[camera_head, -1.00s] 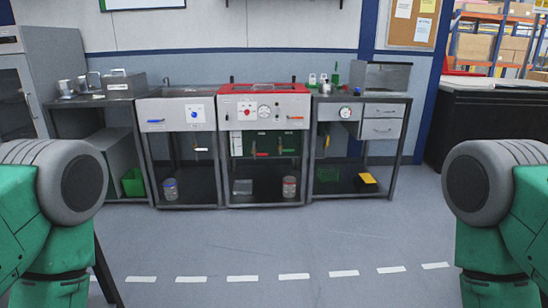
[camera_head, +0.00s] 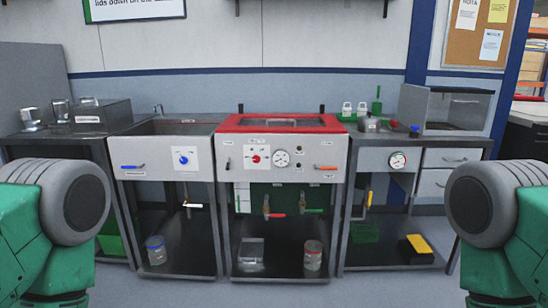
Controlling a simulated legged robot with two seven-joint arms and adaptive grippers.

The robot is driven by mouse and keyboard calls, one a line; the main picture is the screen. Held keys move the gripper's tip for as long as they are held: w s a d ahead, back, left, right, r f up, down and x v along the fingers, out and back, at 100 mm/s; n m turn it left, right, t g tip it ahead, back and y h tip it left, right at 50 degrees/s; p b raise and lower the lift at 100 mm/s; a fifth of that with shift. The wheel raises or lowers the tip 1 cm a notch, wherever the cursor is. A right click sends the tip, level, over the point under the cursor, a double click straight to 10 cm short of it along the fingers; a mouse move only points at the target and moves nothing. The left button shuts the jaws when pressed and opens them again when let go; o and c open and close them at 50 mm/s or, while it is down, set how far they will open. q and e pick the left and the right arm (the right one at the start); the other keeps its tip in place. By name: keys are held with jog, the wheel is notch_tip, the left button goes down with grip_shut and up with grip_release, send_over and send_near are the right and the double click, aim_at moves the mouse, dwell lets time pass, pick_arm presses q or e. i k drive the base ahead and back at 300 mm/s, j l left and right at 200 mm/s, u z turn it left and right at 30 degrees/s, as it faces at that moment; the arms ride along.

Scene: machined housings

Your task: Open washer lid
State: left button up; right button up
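The washer (camera_head: 281,160) stands in the middle of the row of benches against the wall. It has a grey front panel with a red knob, a round gauge and an orange-red handle. Its red-framed lid (camera_head: 236,123) lies flat on top and looks closed, with a bar handle (camera_head: 282,122) along it. My green and grey arms show at the left and right edges of the picture. Neither gripper is in view, and the arms are well short of the washer.
A sink unit (camera_head: 165,160) with a blue handle adjoins the washer on the left. A bench (camera_head: 365,160) with a gauge, drawers and a clear-fronted box (camera_head: 452,110) adjoins it on the right. Jars and a yellow item sit on the lower shelves. The floor in front looks clear.

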aim_at(229, 126)
jog(key=i, duration=0.5)
jog(key=i+j+z, duration=0.1)
jog(key=i, duration=0.4)
jog(key=i+j+z, duration=0.15)
jog(key=z, duration=0.25)
jog(key=i+j+z, duration=0.1)
jog(key=z, duration=0.3)
jog(key=j+z, duration=0.4)
jog(key=i+l, duration=0.05)
